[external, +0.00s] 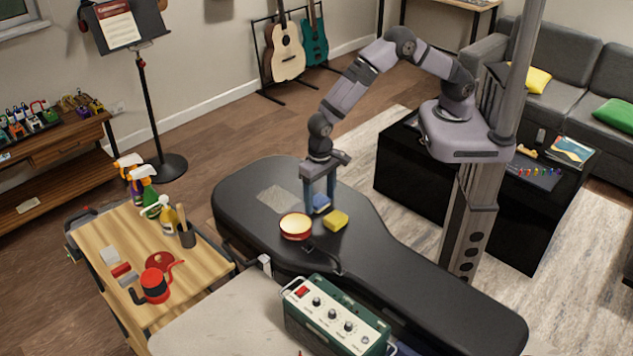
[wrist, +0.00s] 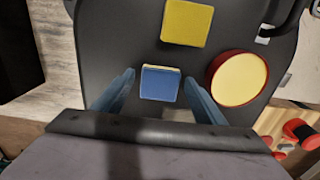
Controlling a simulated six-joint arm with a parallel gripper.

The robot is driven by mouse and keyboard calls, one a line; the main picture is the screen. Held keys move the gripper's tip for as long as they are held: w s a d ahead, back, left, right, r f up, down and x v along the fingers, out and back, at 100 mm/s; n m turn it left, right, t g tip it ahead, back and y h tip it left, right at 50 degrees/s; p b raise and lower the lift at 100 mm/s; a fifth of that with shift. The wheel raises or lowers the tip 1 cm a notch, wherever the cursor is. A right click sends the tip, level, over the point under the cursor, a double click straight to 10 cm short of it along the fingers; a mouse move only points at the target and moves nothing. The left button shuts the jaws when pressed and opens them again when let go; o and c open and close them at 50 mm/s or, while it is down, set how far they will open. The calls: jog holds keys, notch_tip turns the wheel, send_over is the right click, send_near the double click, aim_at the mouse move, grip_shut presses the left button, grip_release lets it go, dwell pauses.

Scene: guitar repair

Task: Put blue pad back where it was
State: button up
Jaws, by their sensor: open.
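The blue pad (external: 321,203) lies on the black guitar case (external: 400,265). In the wrist view the blue pad (wrist: 160,84) sits between the two blue-grey fingers of my gripper (wrist: 158,92), with a gap on each side. My gripper (external: 320,203) points down over the case, open, with its fingers around the pad and apart from it. A yellow pad (external: 335,220) lies close to the blue one; it also shows in the wrist view (wrist: 187,23).
A round red-rimmed tin (external: 296,226) stands left of the pads. A grey cloth (external: 278,199) lies further left on the case. A green amplifier (external: 335,318) stands in front. A wooden cart (external: 205,265) with spray bottles and a red pot is at left.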

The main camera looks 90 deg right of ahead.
aim_at(320, 200)
jog(key=shift+w+r+b, duration=0.1)
jog(key=shift+r+b, duration=0.35)
jog(key=shift+r, duration=0.25)
notch_tip(320, 200, up, 11)
jog(key=b, duration=0.3)
jog(key=shift+f, duration=0.1)
jog(key=s+d+n, duration=0.5)
jog(key=s+d, duration=0.4)
jog(key=d, duration=0.5)
jog(key=s+d+f+n, duration=0.2)
jog(key=s+d, duration=0.1)
jog(key=s, duration=0.3)
jog(key=s+d+f+n, duration=0.2)
jog(key=s+d, duration=0.2)
jog(key=s, duration=0.2)
jog(key=shift+s+f, duration=0.2)
jog(key=shift+f, duration=0.05)
